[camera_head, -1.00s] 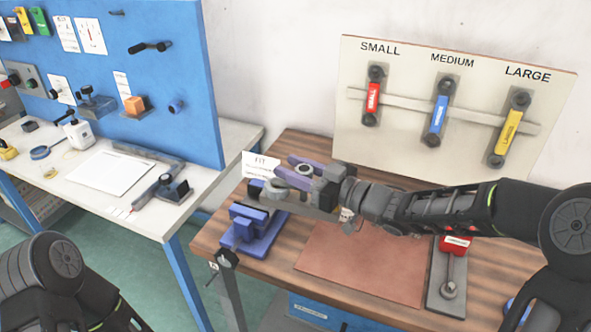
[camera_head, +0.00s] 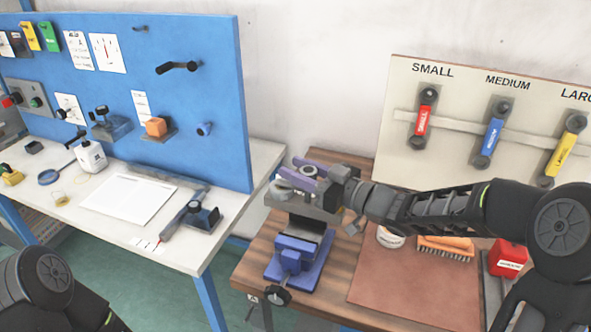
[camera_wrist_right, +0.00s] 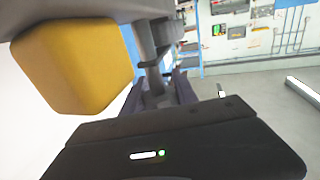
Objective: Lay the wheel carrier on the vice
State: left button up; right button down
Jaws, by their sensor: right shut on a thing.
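The wheel carrier (camera_head: 300,203), a grey piece with purple arms and a round grey part on top, is in my right gripper (camera_head: 328,188). That gripper is shut on its right end. The carrier is directly above the blue vice (camera_head: 293,262) in the head view and overlaps its top; I cannot tell whether they touch. In the right wrist view, the purple arms (camera_wrist_right: 186,90) show beyond the dark gripper body, and a yellow block of unclear identity fills the upper left. My left gripper is outside the picture; only part of the left arm shows.
The vice stands at the wooden bench's (camera_head: 325,275) left edge. A brown mat (camera_head: 405,290), a brush (camera_head: 445,248), a white pot (camera_head: 390,238) and a red block (camera_head: 507,259) lie to the right. A board with labelled handles (camera_head: 455,90) stands behind. A white table (camera_head: 245,170) is left.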

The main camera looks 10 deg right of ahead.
aim_at(296, 197)
jog(key=shift+w+a, duration=0.1)
jog(key=shift+f+b, duration=1.6)
jog(key=shift+f, duration=0.3)
jog(key=shift+f+b, duration=1.75)
jog(key=shift+f, duration=0.5)
jog(key=c, duration=1)
grip_release()
jog(key=shift+r, duration=0.1)
jog(key=shift+o, duration=0.6)
jog(key=shift+f, duration=0.2)
